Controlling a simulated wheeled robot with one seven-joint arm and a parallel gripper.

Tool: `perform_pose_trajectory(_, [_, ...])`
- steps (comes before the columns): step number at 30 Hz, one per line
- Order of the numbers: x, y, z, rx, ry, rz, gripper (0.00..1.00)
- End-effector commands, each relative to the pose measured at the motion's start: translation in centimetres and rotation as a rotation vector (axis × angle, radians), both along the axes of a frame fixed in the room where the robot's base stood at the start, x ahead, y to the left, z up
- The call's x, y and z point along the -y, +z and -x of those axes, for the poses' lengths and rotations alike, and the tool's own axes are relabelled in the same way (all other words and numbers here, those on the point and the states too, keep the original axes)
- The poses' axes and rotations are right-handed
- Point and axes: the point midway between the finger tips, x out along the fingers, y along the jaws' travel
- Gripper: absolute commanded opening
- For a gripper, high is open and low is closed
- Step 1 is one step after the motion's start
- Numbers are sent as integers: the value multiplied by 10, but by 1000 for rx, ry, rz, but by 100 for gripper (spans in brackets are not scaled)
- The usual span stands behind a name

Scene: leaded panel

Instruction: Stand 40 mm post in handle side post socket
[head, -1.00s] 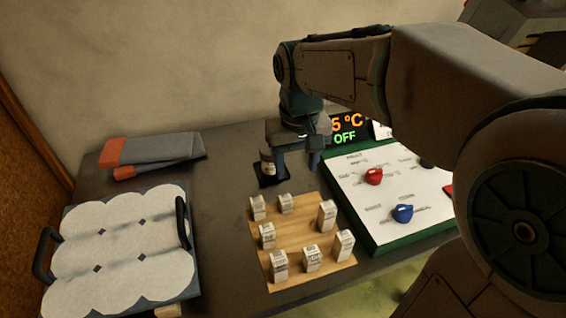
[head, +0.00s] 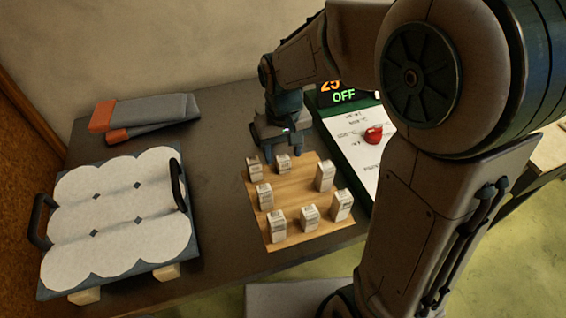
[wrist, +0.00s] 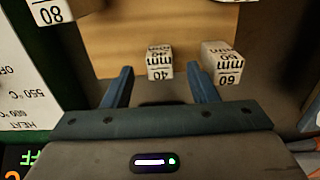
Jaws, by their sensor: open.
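The 40 mm post (wrist: 159,62) is a small pale block printed with 40 mm. It stands on the wooden board (head: 297,202) in the far row, and shows in the head view too (head: 283,163). My gripper (head: 283,147) is above the far edge of the board, close to this post. In the wrist view my gripper's fingers (wrist: 158,80) are open and spread to either side of the post, with nothing held. I cannot make out the handle side post socket in either view.
The 60 mm post (wrist: 222,62) stands close beside one finger. An 80 post (wrist: 48,10) and several others stand on the board. A panel with two black handles (head: 115,212) rests on wooden blocks (head: 168,272) at left. Grey-and-orange items (head: 145,116) lie behind it.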

Motion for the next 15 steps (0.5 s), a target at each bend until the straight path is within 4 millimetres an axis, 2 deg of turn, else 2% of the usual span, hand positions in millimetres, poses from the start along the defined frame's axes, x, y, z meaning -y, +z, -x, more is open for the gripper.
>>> perform_pose_trajectory(4, [0, -20, 0, -3, 0, 1, 53])
perform_pose_trajectory(13, [0, -25, 0, 0, 0, 0, 53])
perform_pose_trajectory(14, [0, -25, 0, 0, 0, 0, 47])
perform_pose_trajectory(15, [0, -25, 0, 0, 0, 0, 36])
